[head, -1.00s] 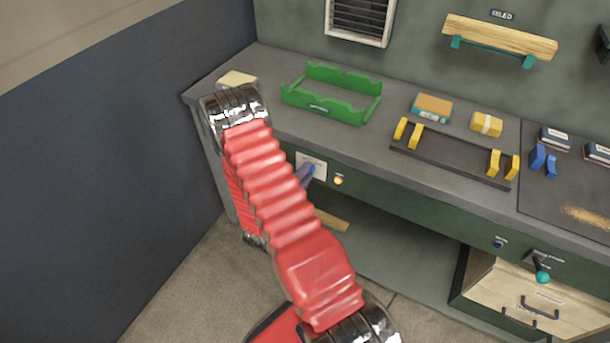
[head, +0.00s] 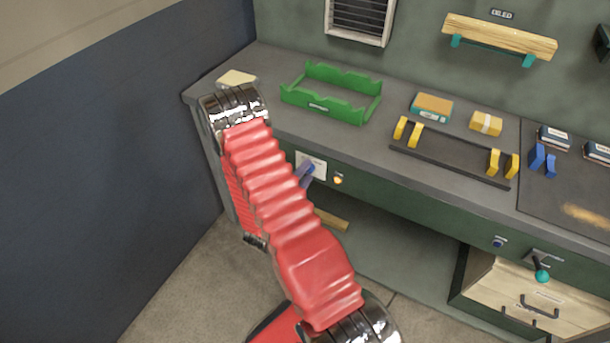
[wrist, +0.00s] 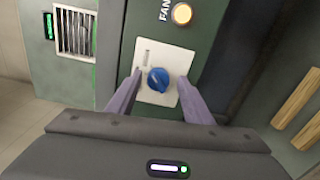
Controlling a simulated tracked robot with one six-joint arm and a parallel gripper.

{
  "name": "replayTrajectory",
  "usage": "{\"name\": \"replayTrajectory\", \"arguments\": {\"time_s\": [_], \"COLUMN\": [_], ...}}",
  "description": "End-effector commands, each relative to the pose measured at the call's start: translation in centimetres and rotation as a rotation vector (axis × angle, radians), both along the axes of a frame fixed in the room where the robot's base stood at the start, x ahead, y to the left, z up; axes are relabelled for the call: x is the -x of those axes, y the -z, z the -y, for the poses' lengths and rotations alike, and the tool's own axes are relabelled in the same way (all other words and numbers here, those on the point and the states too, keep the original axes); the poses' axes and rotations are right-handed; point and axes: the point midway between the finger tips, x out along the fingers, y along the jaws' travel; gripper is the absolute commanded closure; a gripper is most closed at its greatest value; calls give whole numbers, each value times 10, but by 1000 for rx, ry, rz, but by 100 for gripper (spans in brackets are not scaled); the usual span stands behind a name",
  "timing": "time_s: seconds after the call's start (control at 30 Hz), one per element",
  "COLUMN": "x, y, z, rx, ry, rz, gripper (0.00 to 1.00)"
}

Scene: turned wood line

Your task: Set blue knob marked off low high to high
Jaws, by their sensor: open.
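The blue knob (wrist: 158,80) sits on a white plate (wrist: 143,58) on the green front panel in the wrist view. My gripper (wrist: 157,82) is open, with one purple finger on each side of the knob in the picture. I cannot tell whether the fingers touch the knob. The plate's markings are too small to read. In the head view the white plate (head: 318,168) shows on the bench front, partly hidden by my red arm. A bluish-purple piece shows beside the arm there.
A lit amber lamp (wrist: 182,13) labelled FAN is near the plate. The bench top holds a green tray (head: 325,108) and a dark rack with yellow holders (head: 450,158). A teal-knobbed lever (head: 542,277) is at lower right. Floor left of the bench is clear.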

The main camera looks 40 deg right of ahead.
Motion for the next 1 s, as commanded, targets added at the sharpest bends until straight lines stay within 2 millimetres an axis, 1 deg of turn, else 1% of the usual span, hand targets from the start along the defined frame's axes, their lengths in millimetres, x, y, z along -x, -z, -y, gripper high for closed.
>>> {"name": "replayTrajectory", "arguments": {"time_s": [0.2, 0.37, 1.0], "x": [0, 2, 27], "y": [-1, -1, 0], "z": [-2, -10, -81], "rx": [1, 1, 2], "ry": [-1, -3, -4], "rz": [2, 0, 1], "gripper": [54, 54, 54]}}
